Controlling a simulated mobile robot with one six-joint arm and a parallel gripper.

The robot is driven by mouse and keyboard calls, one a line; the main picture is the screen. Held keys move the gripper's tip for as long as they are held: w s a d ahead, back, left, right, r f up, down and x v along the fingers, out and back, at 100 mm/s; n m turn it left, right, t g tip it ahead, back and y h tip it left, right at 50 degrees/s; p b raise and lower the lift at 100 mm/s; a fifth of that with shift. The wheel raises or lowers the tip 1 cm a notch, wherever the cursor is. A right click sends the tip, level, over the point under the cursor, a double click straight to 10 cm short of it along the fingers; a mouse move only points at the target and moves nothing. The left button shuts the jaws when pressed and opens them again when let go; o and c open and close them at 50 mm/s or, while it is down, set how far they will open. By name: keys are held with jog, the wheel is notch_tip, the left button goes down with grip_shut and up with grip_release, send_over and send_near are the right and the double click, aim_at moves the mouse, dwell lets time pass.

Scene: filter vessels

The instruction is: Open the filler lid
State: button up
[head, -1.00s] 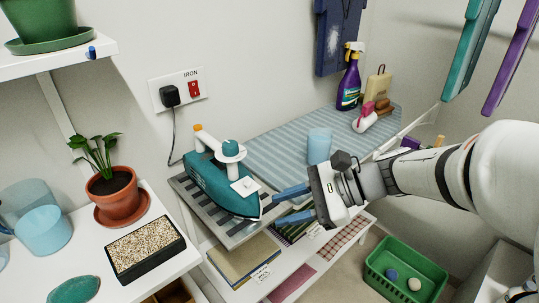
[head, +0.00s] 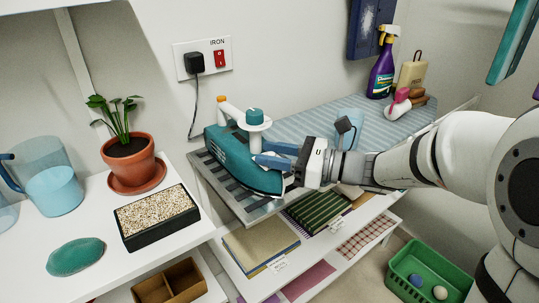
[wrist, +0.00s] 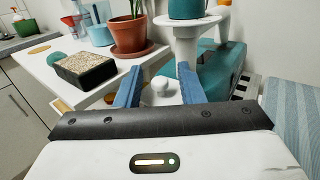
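The teal iron (head: 235,162) rests on a striped metal stand at the end of the ironing board. A white round cap with a teal knob (head: 255,116) rises from its top. The filler lid (wrist: 162,90), a pale plate with a small round knob, shows in the wrist view on the iron's front. In the head view my gripper covers it. My gripper (wrist: 158,80) is open, with a blue finger on each side of the lid's knob and visible gaps between. In the head view my gripper (head: 270,158) is at the iron's front. The lid looks closed.
A potted plant (head: 130,160), a seed tray (head: 156,217) and a blue jug (head: 48,180) stand on the white shelf to the left. A wall socket with a red switch (head: 219,59) is behind the iron. A spray bottle (head: 381,70) stands farther back.

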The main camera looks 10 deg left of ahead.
jog(key=shift+a, duration=0.3)
jog(key=shift+c, duration=0.5)
grip_shut()
